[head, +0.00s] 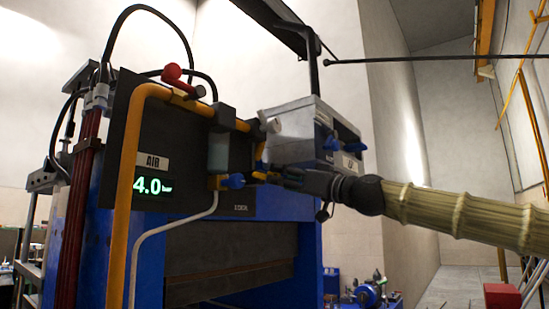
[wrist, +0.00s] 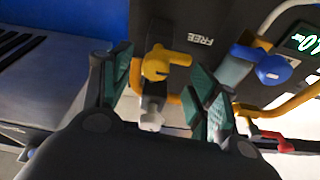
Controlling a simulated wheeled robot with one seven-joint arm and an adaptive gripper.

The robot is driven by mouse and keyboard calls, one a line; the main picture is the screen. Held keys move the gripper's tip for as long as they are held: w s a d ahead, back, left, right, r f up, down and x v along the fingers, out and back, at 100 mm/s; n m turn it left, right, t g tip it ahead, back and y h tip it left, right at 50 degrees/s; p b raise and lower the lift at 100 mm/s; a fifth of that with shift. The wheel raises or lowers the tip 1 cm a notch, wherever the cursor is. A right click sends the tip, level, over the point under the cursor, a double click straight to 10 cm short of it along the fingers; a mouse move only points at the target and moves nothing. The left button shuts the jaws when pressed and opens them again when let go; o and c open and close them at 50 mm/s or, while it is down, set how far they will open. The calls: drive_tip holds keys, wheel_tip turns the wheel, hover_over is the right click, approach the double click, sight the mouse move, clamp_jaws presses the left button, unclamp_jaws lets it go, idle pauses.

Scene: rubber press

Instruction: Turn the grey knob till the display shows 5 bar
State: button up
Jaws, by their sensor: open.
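The display (head: 153,186) on the dark panel reads 4.0 bar in green, under an AIR label. In the wrist view the grey knob (wrist: 151,117), with a pale end, shows between the finger pads, near the yellow lever (wrist: 160,66). My gripper (wrist: 160,78) is open, its fingers apart with nothing held. I cannot tell the depth gap to the knob; no contact is visible.
A blue valve handle (head: 232,181) sits close left of my fingers. A yellow pipe (head: 126,190) frames the panel, with a red handle (head: 172,74) on top. A grey box (head: 300,130) with blue handles stands just behind my gripper.

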drive_tip(key=n+y, duration=0.1)
approach(278, 127)
drive_tip(key=shift+t, duration=0.3)
drive_tip(key=p+x, duration=0.6)
drive_tip(key=x, duration=0.5)
drive_tip(key=shift+s+a+f, duration=0.1)
drive_tip(key=shift+a, duration=0.1)
drive_tip(key=shift+c, duration=0.4)
drive_tip(key=c, duration=1)
